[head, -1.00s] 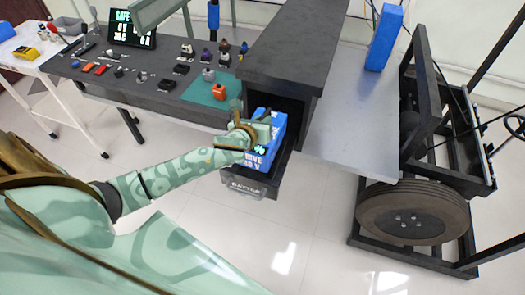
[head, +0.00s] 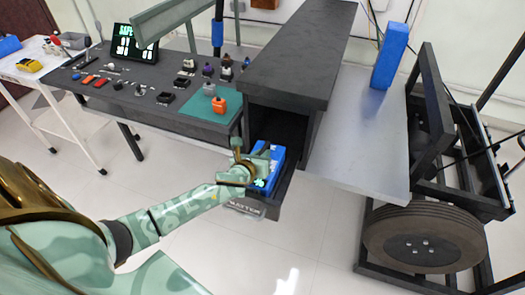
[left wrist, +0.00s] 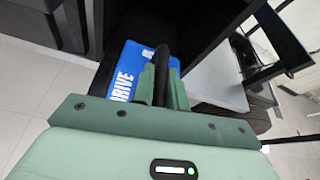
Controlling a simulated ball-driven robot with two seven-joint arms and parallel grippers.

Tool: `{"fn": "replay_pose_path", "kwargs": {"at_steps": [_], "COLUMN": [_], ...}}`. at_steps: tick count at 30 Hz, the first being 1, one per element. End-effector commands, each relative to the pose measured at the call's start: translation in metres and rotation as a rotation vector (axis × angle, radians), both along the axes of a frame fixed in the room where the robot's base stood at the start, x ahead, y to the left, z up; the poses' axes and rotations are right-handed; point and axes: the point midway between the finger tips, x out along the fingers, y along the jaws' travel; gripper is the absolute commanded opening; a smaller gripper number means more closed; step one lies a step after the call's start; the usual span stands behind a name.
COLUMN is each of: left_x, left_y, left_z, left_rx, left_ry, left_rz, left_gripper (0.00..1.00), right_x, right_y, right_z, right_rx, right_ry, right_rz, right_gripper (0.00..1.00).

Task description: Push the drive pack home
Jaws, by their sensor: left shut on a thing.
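The blue drive pack (head: 280,158) sits in a dark pulled-out drawer (head: 285,192) below the dark cabinet (head: 300,45). In the left wrist view the drive pack (left wrist: 124,75) shows white DRIVE lettering and a black handle bar (left wrist: 162,55). My left gripper (head: 262,166) is at the pack's top. In the left wrist view my left gripper (left wrist: 161,85) has its two green fingers shut on the handle bar. The gripper hides part of the pack. The pack's far end lies near the dark cabinet opening. My right gripper is not in view.
A grey shelf panel (head: 355,140) juts out right of the drawer, with an upright blue block (head: 390,55) at its back. A wheeled black frame with a tyre (head: 425,237) stands at the right. A tool bench (head: 150,85) is at the left. Floor in front is clear.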

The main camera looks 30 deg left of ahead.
Motion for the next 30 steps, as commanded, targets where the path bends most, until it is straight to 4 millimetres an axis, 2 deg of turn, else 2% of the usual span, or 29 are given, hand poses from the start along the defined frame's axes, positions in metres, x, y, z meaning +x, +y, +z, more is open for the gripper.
{"fn": "replay_pose_path", "kwargs": {"at_steps": [7,8,9,10,20,23,30], "left_x": [0.001,-0.001,-0.001,-0.001,-0.003,-0.015,-0.066], "left_y": [0.000,0.000,0.000,0.000,-0.001,-0.003,-0.011], "left_z": [0.002,-0.001,0.000,0.000,0.002,0.009,0.031], "left_rx": [-0.001,-0.001,-0.001,-0.001,0.000,-0.001,-0.001], "left_ry": [-0.004,0.003,0.003,0.003,0.002,0.003,0.003], "left_rz": [-0.001,-0.001,-0.001,-0.001,0.000,-0.001,-0.001], "left_gripper": [0.00,0.20,0.31,0.36,0.36,0.36,0.36], "right_x": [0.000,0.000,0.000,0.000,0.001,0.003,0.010], "right_y": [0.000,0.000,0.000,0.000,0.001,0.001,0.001], "right_z": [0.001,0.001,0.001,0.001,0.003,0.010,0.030], "right_rx": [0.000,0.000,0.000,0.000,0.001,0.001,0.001], "right_ry": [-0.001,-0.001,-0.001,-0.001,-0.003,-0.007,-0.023], "right_rz": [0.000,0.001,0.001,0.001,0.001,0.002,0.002], "right_gripper": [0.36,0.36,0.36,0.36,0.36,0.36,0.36]}}
